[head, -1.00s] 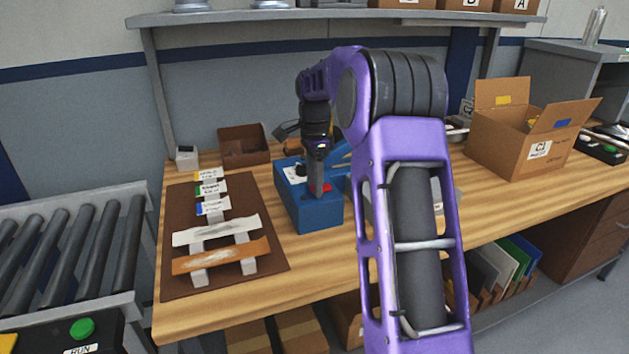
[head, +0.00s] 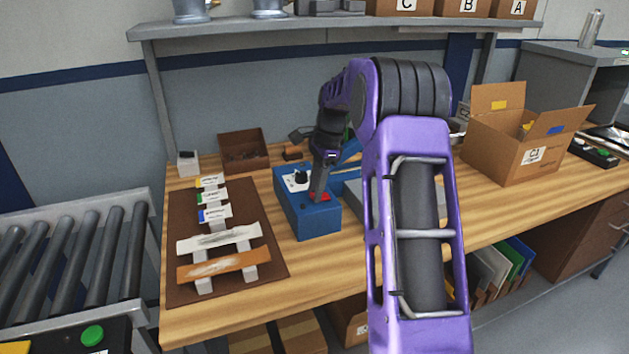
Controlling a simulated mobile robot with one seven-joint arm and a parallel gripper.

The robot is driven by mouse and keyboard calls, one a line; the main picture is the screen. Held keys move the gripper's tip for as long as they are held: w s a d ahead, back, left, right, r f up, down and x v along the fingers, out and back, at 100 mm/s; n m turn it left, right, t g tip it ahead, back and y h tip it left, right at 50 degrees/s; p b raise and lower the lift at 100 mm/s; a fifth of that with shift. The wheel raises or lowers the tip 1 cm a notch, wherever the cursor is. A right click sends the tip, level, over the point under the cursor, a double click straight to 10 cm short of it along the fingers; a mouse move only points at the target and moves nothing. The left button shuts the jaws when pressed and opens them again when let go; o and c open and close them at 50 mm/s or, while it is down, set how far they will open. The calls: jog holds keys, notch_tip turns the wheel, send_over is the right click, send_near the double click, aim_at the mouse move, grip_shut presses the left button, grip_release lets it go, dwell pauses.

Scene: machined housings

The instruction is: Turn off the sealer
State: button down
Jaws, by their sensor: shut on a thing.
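The sealer (head: 308,222) is a blue box on the wooden bench, with a longer blue arm (head: 347,152) behind it. On its top are a white dial with a black knob (head: 299,177) and a red switch (head: 325,198). My gripper (head: 317,195) comes down at a tilt onto the red switch and is shut on it. The fingers cover part of the switch, so I cannot tell which way it is set.
A brown mat (head: 186,285) with strips and labelled pieces lies left of the sealer. A brown bin (head: 244,150) stands behind, a grey block (head: 372,195) to the right, and an open carton (head: 510,150) farther right. A shelf (head: 230,25) runs above.

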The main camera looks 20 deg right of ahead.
aim_at(329, 195)
jog(key=c, duration=0.5)
grip_release()
jog(key=p+v, duration=0.3)
jog(key=v, duration=1.4)
jog(key=shift+d+r, duration=0.1)
jog(key=shift+r, duration=0.15)
